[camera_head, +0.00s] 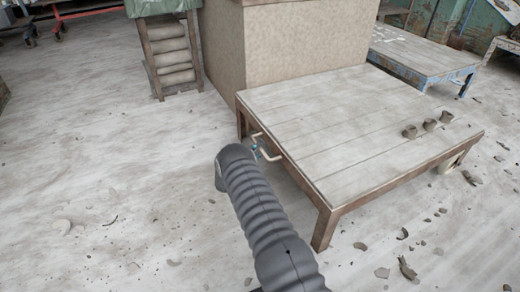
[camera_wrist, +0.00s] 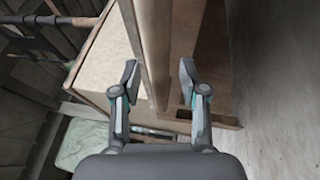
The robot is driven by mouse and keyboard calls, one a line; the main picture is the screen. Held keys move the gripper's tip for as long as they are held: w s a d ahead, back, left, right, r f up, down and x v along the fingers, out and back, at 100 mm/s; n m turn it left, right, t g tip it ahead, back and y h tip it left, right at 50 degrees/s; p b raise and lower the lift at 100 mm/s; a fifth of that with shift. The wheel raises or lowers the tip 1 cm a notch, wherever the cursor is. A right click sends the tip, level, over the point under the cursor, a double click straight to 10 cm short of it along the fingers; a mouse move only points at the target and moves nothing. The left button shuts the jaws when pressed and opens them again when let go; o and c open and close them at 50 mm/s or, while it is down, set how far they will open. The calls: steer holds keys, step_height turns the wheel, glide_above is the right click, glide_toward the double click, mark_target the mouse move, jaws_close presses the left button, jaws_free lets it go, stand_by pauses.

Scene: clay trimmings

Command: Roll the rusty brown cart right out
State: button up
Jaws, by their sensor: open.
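The rusty brown cart seems to be the low, table-like piece with a pale plank top and brown frame (camera_head: 325,222); I see no wheels on it clearly. My gripper (camera_head: 269,146) is at its left long side, with the fingers spread at the edge. In the wrist view my gripper (camera_wrist: 158,78) is open, and a brown rail (camera_wrist: 155,45) of the frame runs between the two fingers. I see no firm contact; the exact depth of the fingers around the rail is hard to tell.
Several small clay pots (camera_head: 429,124) stand on the top's right part. A large beige block (camera_head: 300,45) stands behind it. A blue-framed table (camera_head: 425,60) is at back right, a cloth-topped rack (camera_head: 170,55) at back left. Clay scraps litter the floor; the left floor (camera_head: 100,170) is mostly clear.

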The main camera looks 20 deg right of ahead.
steer(key=shift+w+d, duration=0.1)
steer(key=shift+d, duration=0.1)
jaws_close()
steer(key=shift+a, duration=0.15)
